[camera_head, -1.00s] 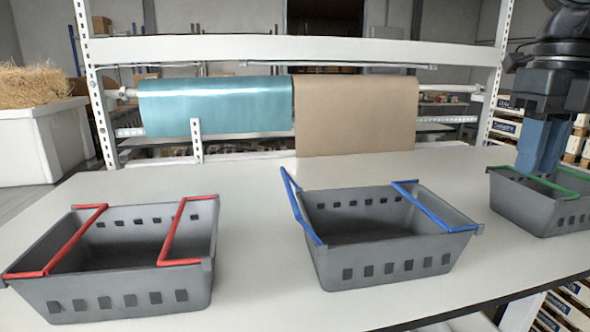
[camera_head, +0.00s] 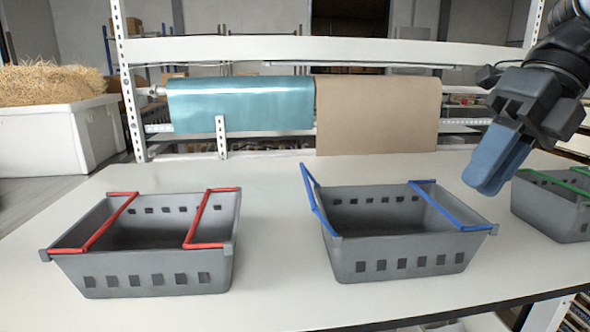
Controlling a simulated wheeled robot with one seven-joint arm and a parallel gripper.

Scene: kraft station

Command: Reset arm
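My gripper (camera_head: 491,182) hangs at the right side of the head view, tilted with its blue fingers pointing down and left. The fingers lie side by side, and I see nothing held between them; from this angle any small gap is hard to judge. It is above the table, in the picture between the blue-handled basket (camera_head: 410,249) and the green-handled basket (camera_head: 545,208).
A grey basket with red handles (camera_head: 150,268) stands on the left of the white table (camera_head: 280,290). Behind the table, a teal roll (camera_head: 240,105) and a brown paper roll (camera_head: 377,115) hang on a white rack. A white bin of straw (camera_head: 50,135) stands at far left.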

